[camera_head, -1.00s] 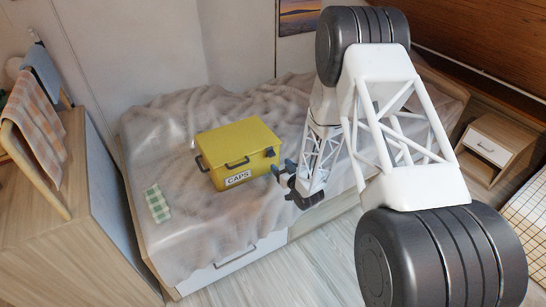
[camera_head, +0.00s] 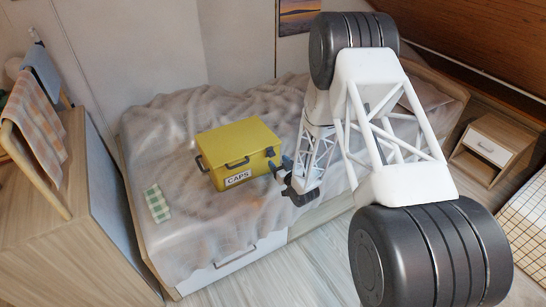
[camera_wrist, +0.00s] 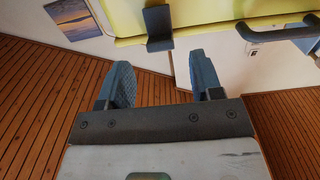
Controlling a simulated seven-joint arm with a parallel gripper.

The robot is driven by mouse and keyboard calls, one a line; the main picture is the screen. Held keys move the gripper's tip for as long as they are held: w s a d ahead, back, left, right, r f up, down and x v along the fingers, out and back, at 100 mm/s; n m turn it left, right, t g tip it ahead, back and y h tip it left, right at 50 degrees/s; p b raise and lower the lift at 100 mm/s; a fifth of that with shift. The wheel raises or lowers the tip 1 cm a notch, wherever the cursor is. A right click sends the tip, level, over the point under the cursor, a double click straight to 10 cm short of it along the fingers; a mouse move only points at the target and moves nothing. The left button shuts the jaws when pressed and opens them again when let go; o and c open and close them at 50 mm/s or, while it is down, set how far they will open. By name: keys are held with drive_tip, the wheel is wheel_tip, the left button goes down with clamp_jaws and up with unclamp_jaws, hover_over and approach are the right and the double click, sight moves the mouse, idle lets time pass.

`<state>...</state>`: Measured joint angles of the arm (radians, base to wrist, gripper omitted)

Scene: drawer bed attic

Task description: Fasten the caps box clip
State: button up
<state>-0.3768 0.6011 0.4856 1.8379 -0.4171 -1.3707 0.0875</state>
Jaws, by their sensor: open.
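The yellow caps box (camera_head: 222,146) sits on the bed, its lid appearing shut, with a CAPS label (camera_head: 238,178) and a dark handle (camera_head: 237,163) on its front. The dark clip (camera_head: 270,152) is at the box's right end; in the wrist view the clip (camera_wrist: 158,28) shows as a dark flap against the yellow edge. My gripper (camera_head: 281,168) is beside the right end of the box. In the wrist view my gripper (camera_wrist: 160,82) is open and empty, with the clip beyond and between its fingertips, apart from them. I cannot tell whether the clip is latched.
The bed cover (camera_head: 205,225) is rumpled, with a green checked cloth (camera_head: 157,204) left of the box. A wooden cabinet (camera_head: 75,245) stands at left, a nightstand (camera_head: 490,145) at right. The handle (camera_wrist: 285,32) shows right of the clip in the wrist view.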

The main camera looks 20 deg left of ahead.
sight(271, 153)
drive_tip(key=shift+x, duration=2.35)
drive_tip(key=c, duration=0.9)
drive_tip(key=shift+r, duration=0.1)
drive_tip(key=shift+c, duration=0.2)
drive_tip(key=shift+a, duration=0.1)
drive_tip(key=shift+w+a+r+g+h, duration=0.15)
drive_tip(key=shift+r+g+h, duration=0.05)
drive_tip(key=shift+g+h, duration=0.35)
drive_tip(key=shift+w+a+r+g+h, duration=0.15)
drive_tip(key=shift+w+r+g+h, duration=0.05)
drive_tip(key=shift+g+h, duration=0.35)
